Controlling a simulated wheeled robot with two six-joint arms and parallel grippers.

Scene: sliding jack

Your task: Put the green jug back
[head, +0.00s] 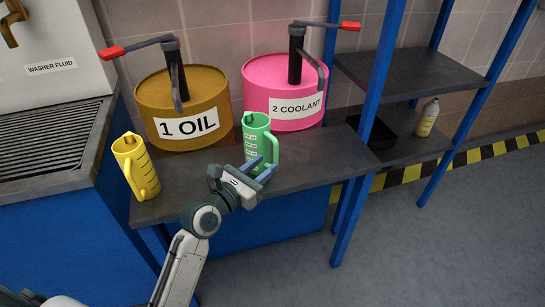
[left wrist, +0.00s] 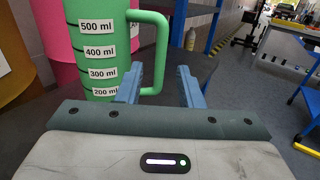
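The green jug (head: 260,140) stands upright on the grey bench, in front of the pink drum marked 2 COOLANT. In the left wrist view the green jug (left wrist: 97,45) is on the left, with marks from 200 to 500 ml. Its handle (left wrist: 162,50) points right. My left gripper (head: 259,171) is at the jug's front, low down. In the left wrist view its blue fingers (left wrist: 159,88) are apart, with the handle's lower part showing between them. Whether a finger touches the handle I cannot tell. My right gripper is not in view.
A yellow jug (head: 135,165) stands at the bench's (head: 190,190) left end. The brown drum marked 1 OIL (head: 185,108) and the pink drum (head: 283,92) have red-ended pump levers. A blue-posted shelf (head: 410,75) with a black tray (head: 375,132) and bottle (head: 427,117) stands right.

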